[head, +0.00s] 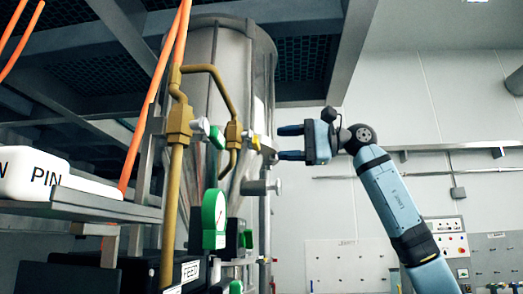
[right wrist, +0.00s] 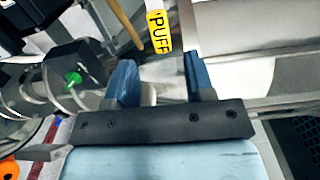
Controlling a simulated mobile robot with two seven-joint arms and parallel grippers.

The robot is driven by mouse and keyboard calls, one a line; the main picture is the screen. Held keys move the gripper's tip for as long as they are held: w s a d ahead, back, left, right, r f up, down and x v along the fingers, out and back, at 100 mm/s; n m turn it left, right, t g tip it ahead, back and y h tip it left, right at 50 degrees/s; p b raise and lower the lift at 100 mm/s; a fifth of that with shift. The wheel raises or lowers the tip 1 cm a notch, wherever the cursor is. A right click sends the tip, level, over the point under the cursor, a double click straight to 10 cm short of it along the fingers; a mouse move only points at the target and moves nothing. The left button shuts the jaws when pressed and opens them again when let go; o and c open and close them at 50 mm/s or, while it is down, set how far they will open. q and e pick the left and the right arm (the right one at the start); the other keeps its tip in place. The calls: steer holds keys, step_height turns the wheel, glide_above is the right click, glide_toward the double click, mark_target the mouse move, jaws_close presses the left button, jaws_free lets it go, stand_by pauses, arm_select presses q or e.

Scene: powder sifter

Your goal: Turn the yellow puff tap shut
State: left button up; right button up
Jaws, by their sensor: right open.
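The yellow puff tap (head: 256,142) sits at the right end of a brass pipe fitting (head: 233,134), in front of the metal hopper. In the right wrist view its yellow handle, lettered PUFF (right wrist: 158,31), shows at the top middle, beyond the fingertips. My right gripper (head: 283,143) is open just right of the tap, its two fingers pointing left towards it. In the right wrist view the open fingers (right wrist: 160,72) have the yellow handle ahead of the gap, not visibly gripped. Whether a finger touches the tap is unclear. My left gripper is out of view.
A green-handled tap (head: 217,137) is left of the yellow one. The hopper (head: 240,60) stands behind. Orange hoses (head: 157,95) run at left. Space right of my arm looks clear.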

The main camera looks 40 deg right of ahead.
steer(key=v, duration=0.5)
steer(key=shift+b, duration=0.3)
